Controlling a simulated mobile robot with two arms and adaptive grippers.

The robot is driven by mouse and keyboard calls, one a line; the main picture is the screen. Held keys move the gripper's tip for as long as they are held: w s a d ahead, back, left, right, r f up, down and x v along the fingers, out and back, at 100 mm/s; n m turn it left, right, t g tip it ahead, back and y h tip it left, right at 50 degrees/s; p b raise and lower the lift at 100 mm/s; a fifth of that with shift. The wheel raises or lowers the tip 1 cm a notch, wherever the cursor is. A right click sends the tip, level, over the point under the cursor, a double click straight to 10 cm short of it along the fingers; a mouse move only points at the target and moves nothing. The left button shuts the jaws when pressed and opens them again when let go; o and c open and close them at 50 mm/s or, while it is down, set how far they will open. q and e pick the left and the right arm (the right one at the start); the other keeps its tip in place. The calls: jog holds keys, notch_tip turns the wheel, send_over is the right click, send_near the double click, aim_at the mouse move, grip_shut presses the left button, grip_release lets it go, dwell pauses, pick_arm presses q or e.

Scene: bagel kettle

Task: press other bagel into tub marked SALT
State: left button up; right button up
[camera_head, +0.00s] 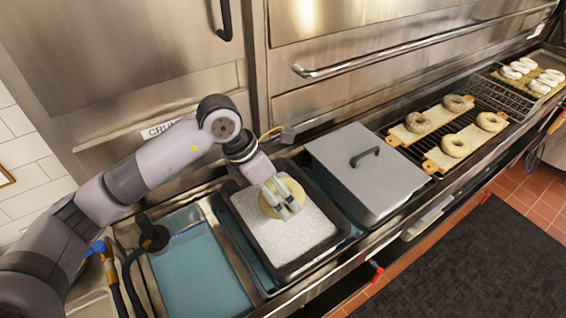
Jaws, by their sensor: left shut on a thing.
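My left gripper (284,204) is shut on a pale tan bagel (271,207) over the black tub (322,259) of white, grainy stuff that looks like salt. The bagel is low over the white surface; I cannot tell whether it touches it. The fingers cover part of the bagel. Several other bagels (456,145) lie on boards on the dark rack at the right. A label reading "CRU..." (160,130) shows behind my arm, partly hidden by it. I see no SALT label. My right gripper is not in view.
A grey lidded box (340,170) with a black handle stands right of the tub. A blue-green water basin (200,275) is at the left. White-topped bagels (520,67) lie at the far right. A steel wall with a bar handle (400,52) rises behind.

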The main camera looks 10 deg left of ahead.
pick_arm(q)
jog(key=shift+w+r+n+t, duration=0.2)
jog(key=shift+w+n+t, duration=0.05)
jog(key=shift+w+n, duration=0.35)
jog(key=shift+w+r+n+t, duration=0.2)
jog(key=shift+w+n+t, duration=0.05)
jog(key=shift+w+n, duration=0.35)
jog(key=shift+w+a+n, duration=0.15)
jog(key=shift+w+n, duration=0.05)
jog(key=shift+n, duration=0.2)
jog(key=shift+s+f+b, duration=0.1)
jog(key=shift+f+b, duration=0.25)
jog(key=shift+f, duration=0.45)
notch_tip(320, 180, down, 8)
jog(key=b, duration=0.5)
jog(key=shift+f+b, duration=0.25)
jog(key=shift+b, duration=0.3)
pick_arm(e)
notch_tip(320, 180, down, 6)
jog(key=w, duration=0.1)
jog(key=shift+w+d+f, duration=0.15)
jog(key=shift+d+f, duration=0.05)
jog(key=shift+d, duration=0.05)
pick_arm(q)
jog(key=shift+f+b, duration=0.3)
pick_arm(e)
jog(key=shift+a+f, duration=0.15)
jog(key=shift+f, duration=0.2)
